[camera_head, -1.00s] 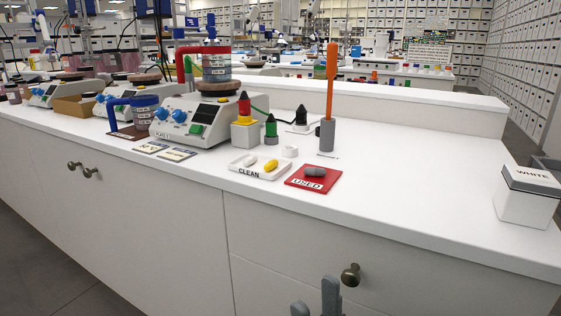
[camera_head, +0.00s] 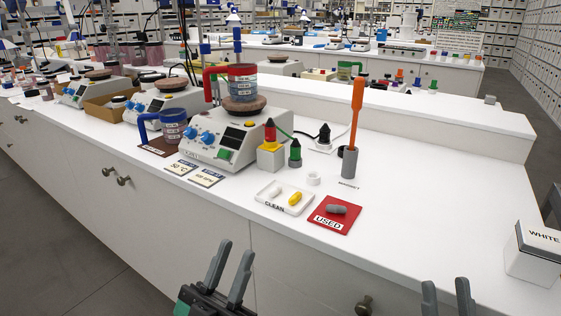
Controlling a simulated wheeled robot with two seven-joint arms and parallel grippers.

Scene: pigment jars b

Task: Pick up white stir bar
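The white stir bar (camera_head: 274,191) lies on the left part of the white tray (camera_head: 262,202) marked CLEAN, next to a yellow stir bar (camera_head: 295,198). My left gripper (camera_head: 231,254) is open and empty, in front of the bench, lower in the picture than the tray and to its left. My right gripper (camera_head: 446,286) is at the bottom right, its two fingers apart and empty, well to the right of the tray. Only its fingers show.
A red mat (camera_head: 350,224) marked USED holds a grey stir bar (camera_head: 337,209) right of the tray. Behind stand a white ring (camera_head: 313,178), an orange rod in a grey holder (camera_head: 350,163) and a hotplate (camera_head: 243,149). A white box (camera_head: 535,256) stands far right. The bench between is clear.

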